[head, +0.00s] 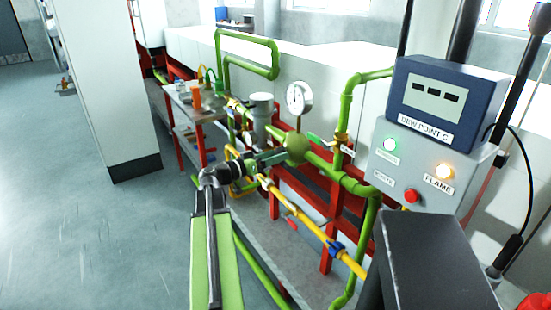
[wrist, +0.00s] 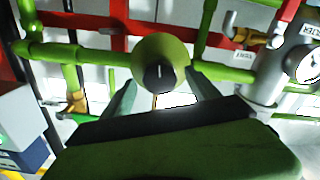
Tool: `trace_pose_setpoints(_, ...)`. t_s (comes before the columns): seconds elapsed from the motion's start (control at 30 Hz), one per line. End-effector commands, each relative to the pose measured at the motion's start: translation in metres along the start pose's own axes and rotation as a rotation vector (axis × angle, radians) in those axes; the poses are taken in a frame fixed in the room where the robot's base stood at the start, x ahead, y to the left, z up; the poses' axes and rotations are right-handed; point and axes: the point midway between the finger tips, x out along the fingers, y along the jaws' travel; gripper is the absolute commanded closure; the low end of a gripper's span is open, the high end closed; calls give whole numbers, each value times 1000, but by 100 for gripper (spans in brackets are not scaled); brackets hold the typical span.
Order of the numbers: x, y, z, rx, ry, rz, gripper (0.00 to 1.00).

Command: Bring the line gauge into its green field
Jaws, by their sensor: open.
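The line gauge (head: 299,98) is a round white dial on a stem above a green ball-shaped valve body (head: 296,146) in the green pipe. Its needle and any green field are too small to read in the head view. In the wrist view a black knob (wrist: 158,78) with a white mark sits on the front of the valve body (wrist: 176,50). My gripper (head: 277,157) is open in front of the valve body. In the wrist view its fingers (wrist: 162,96) are spread on either side of the knob. I cannot tell if they touch it.
A blue dew point display (head: 437,100) stands above a grey lamp box (head: 420,165) at right. A yellow pipe (head: 312,228) runs low in front of the red frame. A white dial (wrist: 303,62) shows at the wrist view's right edge. Open floor (head: 80,220) lies left.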

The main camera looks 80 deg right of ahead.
Motion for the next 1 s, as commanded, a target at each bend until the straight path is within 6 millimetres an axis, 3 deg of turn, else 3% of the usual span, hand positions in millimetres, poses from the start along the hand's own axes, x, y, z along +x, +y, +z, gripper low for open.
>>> trace_pose_setpoints(0.4,-109,1,0,0,1,-3,30)
trace_pose_setpoints(0.6,-151,0,0,0,1,-3,30)
trace_pose_setpoints(0.77,-166,0,0,0,0,-1,30)
trace_pose_setpoints(1.0,-167,1,0,0,0,0,30)
